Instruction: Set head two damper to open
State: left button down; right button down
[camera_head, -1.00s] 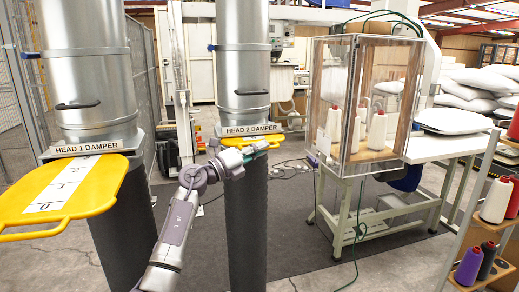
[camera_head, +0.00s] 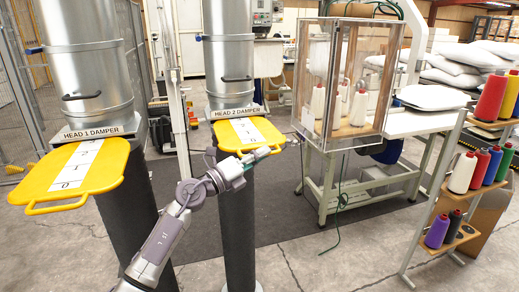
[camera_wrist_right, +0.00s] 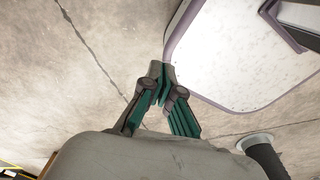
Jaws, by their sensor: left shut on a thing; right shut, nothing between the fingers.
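The head 2 damper (camera_head: 246,132) is a yellow slide plate with a white marked strip, sticking out below the "HEAD 2 DAMPER" label (camera_head: 235,112) at the foot of the right metal duct. My left gripper (camera_head: 268,152) is at its near edge, shut on the plate's handle, which the fingers mostly hide. My right gripper shows only in the right wrist view (camera_wrist_right: 162,88); its green-padded fingers are together with nothing between them.
The head 1 damper (camera_head: 78,172) also sticks out, at left. A clear-walled box (camera_head: 345,80) with thread cones stands at right. A thread rack (camera_head: 440,195) is farther right. A pale panel with rounded corners (camera_wrist_right: 235,60) is near my right gripper.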

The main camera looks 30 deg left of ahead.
pick_arm(q)
jog(key=c, duration=1.6)
grip_release()
jog(key=shift+d+f, duration=0.15)
jog(key=shift+f, duration=0.15)
jog(key=o, duration=0.4)
jog(key=shift+s+r, duration=0.2)
jog(key=shift+r, duration=0.05)
jog(key=shift+s+f, duration=0.1)
jog(key=shift+f, duration=0.05)
jog(key=v, duration=1.1)
jog(key=shift+s, duration=0.35)
jog(key=shift+f, duration=0.1)
